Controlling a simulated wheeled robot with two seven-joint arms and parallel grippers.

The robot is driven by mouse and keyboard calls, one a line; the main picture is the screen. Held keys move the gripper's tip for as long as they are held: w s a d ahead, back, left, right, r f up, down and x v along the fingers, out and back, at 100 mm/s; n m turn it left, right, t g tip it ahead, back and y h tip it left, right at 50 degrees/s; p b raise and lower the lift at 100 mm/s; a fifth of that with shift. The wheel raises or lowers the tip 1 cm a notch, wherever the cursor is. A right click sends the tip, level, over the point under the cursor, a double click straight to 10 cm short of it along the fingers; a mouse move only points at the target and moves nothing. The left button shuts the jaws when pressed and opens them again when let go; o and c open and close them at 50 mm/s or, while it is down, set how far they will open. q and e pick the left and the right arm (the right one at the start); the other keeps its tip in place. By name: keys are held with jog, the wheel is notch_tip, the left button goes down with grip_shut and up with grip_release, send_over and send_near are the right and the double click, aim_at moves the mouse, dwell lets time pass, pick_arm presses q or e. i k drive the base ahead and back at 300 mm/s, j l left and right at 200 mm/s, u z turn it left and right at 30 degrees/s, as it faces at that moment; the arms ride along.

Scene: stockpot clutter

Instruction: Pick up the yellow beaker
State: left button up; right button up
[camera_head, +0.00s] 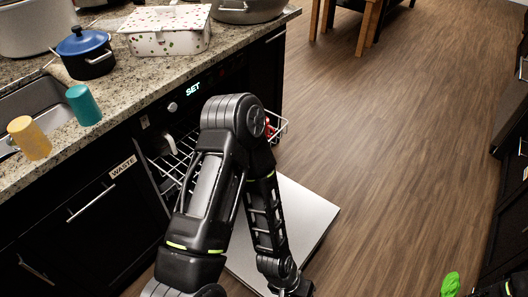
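The yellow beaker (30,138) stands on the granite counter at the far left of the head view, close to the front edge and beside the sink. My black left arm rises through the middle of the view and bends back down to the bottom edge. It is well to the right of the beaker. Neither gripper can be made out. A small part of my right arm shows at the bottom right corner.
A teal beaker (83,105) stands right of the yellow one. The sink (38,98), a blue-lidded pot (86,62) and a patterned box (166,43) are behind. The dishwasher door (312,212) is open below. A green object (450,285) is at the bottom right. Wooden floor is clear at right.

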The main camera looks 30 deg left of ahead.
aim_at(29, 137)
jog(key=u, duration=2.55)
